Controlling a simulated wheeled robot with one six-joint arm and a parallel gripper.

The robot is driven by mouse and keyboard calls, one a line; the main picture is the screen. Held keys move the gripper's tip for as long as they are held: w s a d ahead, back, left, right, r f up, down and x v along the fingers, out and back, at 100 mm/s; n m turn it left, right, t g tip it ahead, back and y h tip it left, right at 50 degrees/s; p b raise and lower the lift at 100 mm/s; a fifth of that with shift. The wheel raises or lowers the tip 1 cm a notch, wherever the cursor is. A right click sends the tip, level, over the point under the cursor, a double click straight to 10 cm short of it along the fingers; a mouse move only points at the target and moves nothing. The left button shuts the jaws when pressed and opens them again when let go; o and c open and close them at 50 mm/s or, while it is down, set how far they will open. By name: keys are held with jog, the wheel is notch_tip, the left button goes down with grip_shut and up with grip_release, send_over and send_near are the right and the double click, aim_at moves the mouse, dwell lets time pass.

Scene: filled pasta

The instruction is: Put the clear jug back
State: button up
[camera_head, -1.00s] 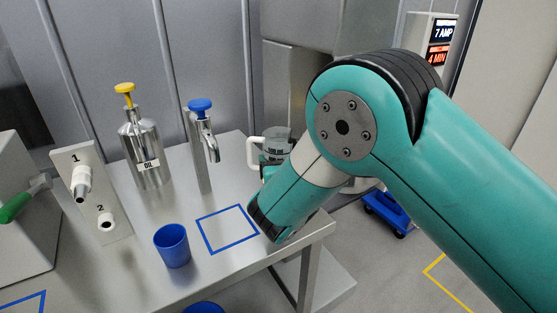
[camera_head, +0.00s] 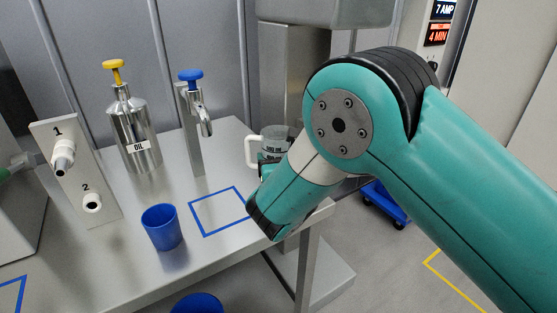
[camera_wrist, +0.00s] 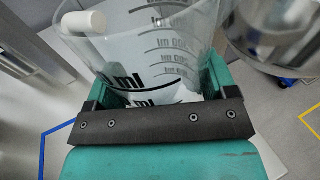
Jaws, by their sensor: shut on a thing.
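The clear jug (camera_head: 276,141) has a white handle and dark measuring marks. In the head view it shows behind my forearm, at the right end of the steel table, with its lower part hidden. In the wrist view the jug (camera_wrist: 160,45) fills the top middle, its white handle at the upper left. My gripper (camera_wrist: 160,85) is shut on the jug, with teal fingers on either side of it. In the head view the fingers are mostly hidden by my arm. An empty blue square outline (camera_head: 193,219) is marked on the table, left of my wrist.
A blue cup (camera_head: 162,228) stands left of the square. Behind are a blue-topped tap (camera_head: 192,125), a steel oil bottle (camera_head: 134,130) and a panel (camera_head: 108,190) with two nozzles. A steel column (camera_head: 292,75) stands behind the jug. A shiny metal vessel (camera_wrist: 280,30) is close right of the jug.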

jog(key=shift+f, duration=0.4)
jog(key=o, duration=1)
jog(key=shift+s+b, duration=0.1)
jog(key=shift+b, duration=0.2)
